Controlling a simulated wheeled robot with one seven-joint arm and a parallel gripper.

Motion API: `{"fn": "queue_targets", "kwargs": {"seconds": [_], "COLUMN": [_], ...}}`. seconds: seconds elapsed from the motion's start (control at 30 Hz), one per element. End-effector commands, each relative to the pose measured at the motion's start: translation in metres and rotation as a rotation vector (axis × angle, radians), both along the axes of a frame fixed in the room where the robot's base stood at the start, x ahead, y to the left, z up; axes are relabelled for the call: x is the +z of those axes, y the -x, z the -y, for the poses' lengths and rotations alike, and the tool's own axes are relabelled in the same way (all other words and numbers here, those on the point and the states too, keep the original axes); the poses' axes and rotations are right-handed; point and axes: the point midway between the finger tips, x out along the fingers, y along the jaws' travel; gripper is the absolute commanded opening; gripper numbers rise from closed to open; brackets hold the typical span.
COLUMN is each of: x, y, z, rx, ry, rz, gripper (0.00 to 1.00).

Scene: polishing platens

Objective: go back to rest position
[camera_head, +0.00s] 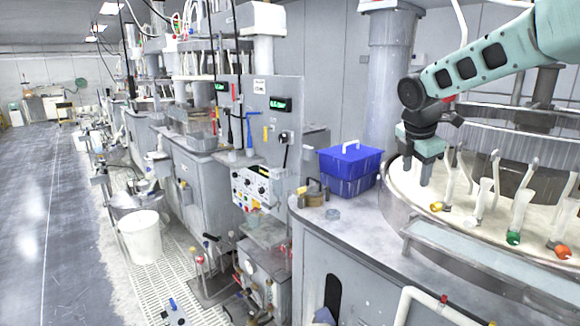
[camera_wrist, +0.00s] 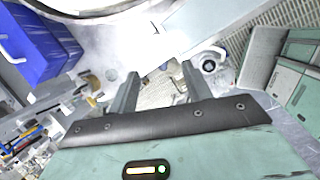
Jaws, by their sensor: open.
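My gripper (camera_wrist: 157,88) is open in the wrist view, with two dark fingers apart and nothing between them. In the head view my teal arm comes in from the upper right, and my gripper (camera_head: 417,172) points down at the left part of the round polishing platen (camera_head: 398,185). The head view does not show clearly whether the fingertips touch the platen.
A blue crate (camera_head: 349,172) stands on the grey machine top (camera_head: 345,225) left of the platen; it also shows in the wrist view (camera_wrist: 38,45). A white bucket (camera_head: 140,237) stands on the floor at left.

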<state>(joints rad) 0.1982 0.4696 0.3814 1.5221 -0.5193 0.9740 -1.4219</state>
Motion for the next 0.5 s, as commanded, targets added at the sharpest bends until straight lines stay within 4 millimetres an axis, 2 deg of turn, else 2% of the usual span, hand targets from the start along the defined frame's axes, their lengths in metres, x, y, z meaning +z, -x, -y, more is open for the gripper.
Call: {"fn": "queue_targets", "kwargs": {"seconds": [0.03, 0.17, 0.2, 0.27, 0.4, 0.47, 0.5], "x": [-0.007, -0.027, -0.032, -0.042, -0.066, -0.077, -0.085], "y": [0.019, 0.074, 0.093, 0.124, 0.203, 0.239, 0.264], "z": [-0.03, -0.095, -0.112, -0.136, -0.178, -0.19, -0.196], "rx": [-0.026, -0.151, -0.196, -0.266, -0.458, -0.55, -0.616], "ry": [-0.04, -0.152, -0.184, -0.229, -0.315, -0.343, -0.359], "rz": [-0.001, -0.018, -0.026, -0.04, -0.083, -0.102, -0.114], "gripper": [0.49, 0.49, 0.49, 0.49, 0.49, 0.49, 0.49]}}
